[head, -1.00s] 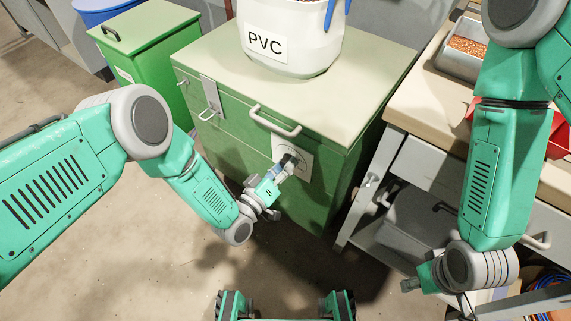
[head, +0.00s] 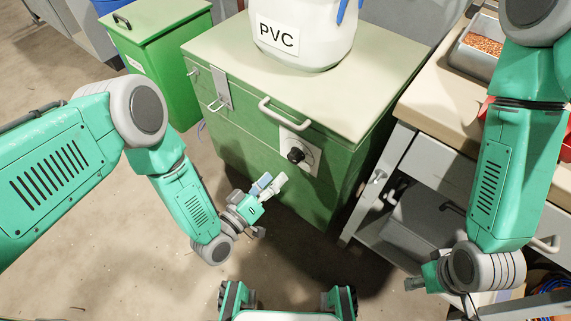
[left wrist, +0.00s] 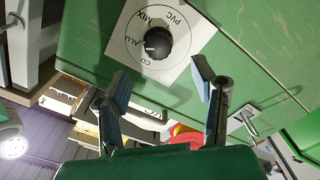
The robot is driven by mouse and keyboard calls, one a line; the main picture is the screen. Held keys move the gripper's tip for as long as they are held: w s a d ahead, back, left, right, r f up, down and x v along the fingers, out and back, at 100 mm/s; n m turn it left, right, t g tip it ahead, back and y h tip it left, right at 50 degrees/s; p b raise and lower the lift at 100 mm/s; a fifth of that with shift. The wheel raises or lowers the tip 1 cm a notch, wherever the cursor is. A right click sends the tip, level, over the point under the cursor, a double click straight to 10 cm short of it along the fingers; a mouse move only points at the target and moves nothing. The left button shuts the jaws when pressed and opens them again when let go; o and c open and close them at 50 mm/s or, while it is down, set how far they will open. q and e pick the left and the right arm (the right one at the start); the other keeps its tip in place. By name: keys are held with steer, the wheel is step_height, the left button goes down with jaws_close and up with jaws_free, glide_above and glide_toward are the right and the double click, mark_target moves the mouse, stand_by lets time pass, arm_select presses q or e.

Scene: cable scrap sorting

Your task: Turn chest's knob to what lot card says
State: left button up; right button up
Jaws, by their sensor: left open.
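The green chest (head: 262,165) has a pale lid and a black knob (head: 296,154) on a white dial plate (head: 310,160) on its front. In the left wrist view the knob (left wrist: 158,42) is surrounded by the words PVC, MIX, ALU and CU. A small pale mark on it faces the ALU/CU side; its exact setting is hard to tell. My left gripper (head: 270,183) is open and empty, apart from the knob, below and left of it. Its fingers also show in the left wrist view (left wrist: 160,84). My right gripper (head: 414,284) is low at the right, its jaws too small to judge.
A white container (head: 330,50) with a PVC card (head: 278,38) stands on the chest lid; whether this is the lot card is unclear. A smaller green bin (head: 165,50) stands left. A workbench (head: 425,95) with a granule tray (head: 462,60) stands right.

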arm_select(q)
steer(key=shift+v, duration=1.9)
steer(key=s+a+f+m+g+y, duration=0.2)
steer(key=s+a+f+g+y, duration=0.2)
steer(key=s+a+g+y, duration=0.45)
steer(key=s+a+r+g+y, duration=0.1)
steer(key=s+a+r+g, duration=0.15)
steer(key=s+a, duration=0.35)
steer(key=s+a+r+g+y, duration=0.1)
steer(key=s+a+r+g, duration=0.15)
steer(key=s+a, duration=0.45)
step_height(320, 180, up, 14)
steer(key=p, duration=1.5)
steer(key=shift+w+d, duration=0.25)
steer(key=shift+w, duration=0.1)
